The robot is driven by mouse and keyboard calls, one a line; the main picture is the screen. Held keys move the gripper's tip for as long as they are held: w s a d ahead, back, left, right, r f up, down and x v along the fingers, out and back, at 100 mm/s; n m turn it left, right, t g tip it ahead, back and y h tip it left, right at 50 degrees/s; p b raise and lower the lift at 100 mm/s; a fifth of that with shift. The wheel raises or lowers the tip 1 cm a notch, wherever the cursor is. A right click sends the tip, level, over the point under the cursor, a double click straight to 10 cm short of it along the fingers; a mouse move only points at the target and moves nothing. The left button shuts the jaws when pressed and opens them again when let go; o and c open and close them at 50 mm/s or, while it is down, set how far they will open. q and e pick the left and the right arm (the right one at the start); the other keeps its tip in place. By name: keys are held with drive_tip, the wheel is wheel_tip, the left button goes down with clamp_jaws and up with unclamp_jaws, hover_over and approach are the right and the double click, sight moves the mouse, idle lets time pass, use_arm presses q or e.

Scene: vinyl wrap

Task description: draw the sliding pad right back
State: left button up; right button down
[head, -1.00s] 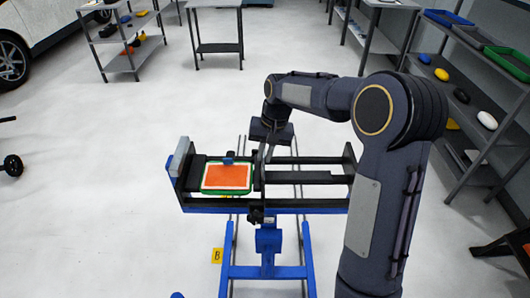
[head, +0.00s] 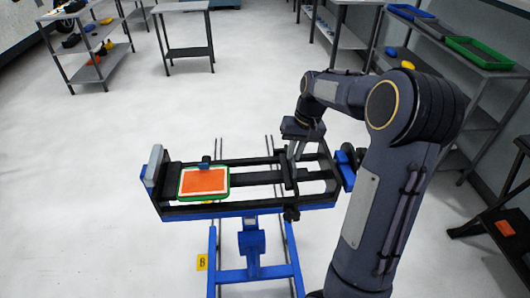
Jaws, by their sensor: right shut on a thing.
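The sliding pad (head: 289,180) is a black crosspiece on the dark rails of the blue-and-black rig, right of the rig's middle. A dark knob sits at its near end. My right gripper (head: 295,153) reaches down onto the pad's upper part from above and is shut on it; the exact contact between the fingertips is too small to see. An orange panel in a green frame (head: 204,181) lies on the left part of the rig, with a clear gap of rail between it and the pad. My left gripper is out of view.
The rig's grey-and-blue end plate (head: 152,168) stands at the left, and a blue end part (head: 347,175) is at the right, partly behind my arm. Shelves with bins (head: 480,58) line the right. The floor around the rig is open.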

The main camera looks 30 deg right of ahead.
drive_tip(key=s+d, duration=0.4)
drive_tip(key=d, duration=0.5)
drive_tip(key=shift+s, duration=0.15)
drive_tip(key=c, duration=1.5)
unclamp_jaws()
drive_tip(key=shift+s+d, duration=0.1)
drive_tip(key=shift+d, duration=0.05)
drive_tip(key=shift+r, duration=0.1)
drive_tip(key=r, duration=0.5)
drive_tip(key=d+r, duration=0.1)
drive_tip(key=r, duration=0.1)
drive_tip(key=shift+s+r, duration=0.25)
drive_tip(key=shift+s, duration=0.05)
